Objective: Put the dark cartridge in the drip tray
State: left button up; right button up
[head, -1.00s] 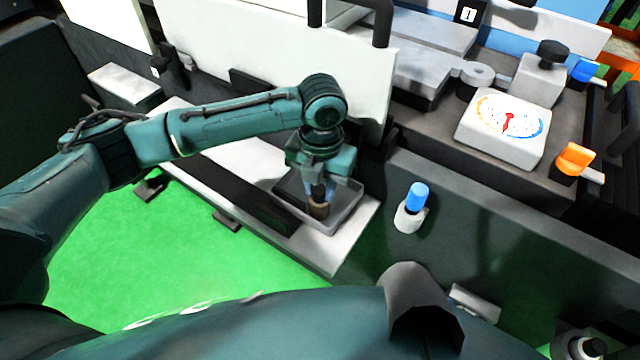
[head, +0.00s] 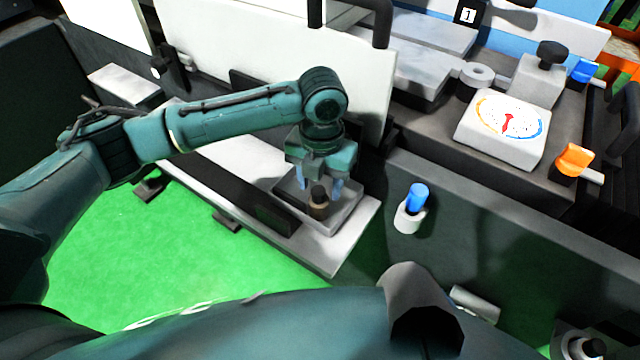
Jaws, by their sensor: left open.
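The dark cartridge (head: 318,203) stands upright in the grey drip tray (head: 339,221), with a dark top and a brownish lower part. The tray sits on a light ledge at the front of the machine. My left gripper (head: 320,188) is open just above and behind the cartridge, its bluish fingers spread to either side. The fingers appear clear of the cartridge. My right gripper does not show.
A white holder with a blue-topped piece (head: 416,197) is on the dark panel right of the tray. A dial gauge (head: 507,120) and an orange knob (head: 574,159) are farther right. A dark bar (head: 235,197) runs left of the tray. Green floor (head: 160,260) lies below.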

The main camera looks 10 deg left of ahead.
pick_arm(q)
notch_tip(320, 180, up, 11)
jog(key=shift+p, duration=0.35)
jog(key=shift+d+f, duration=0.1)
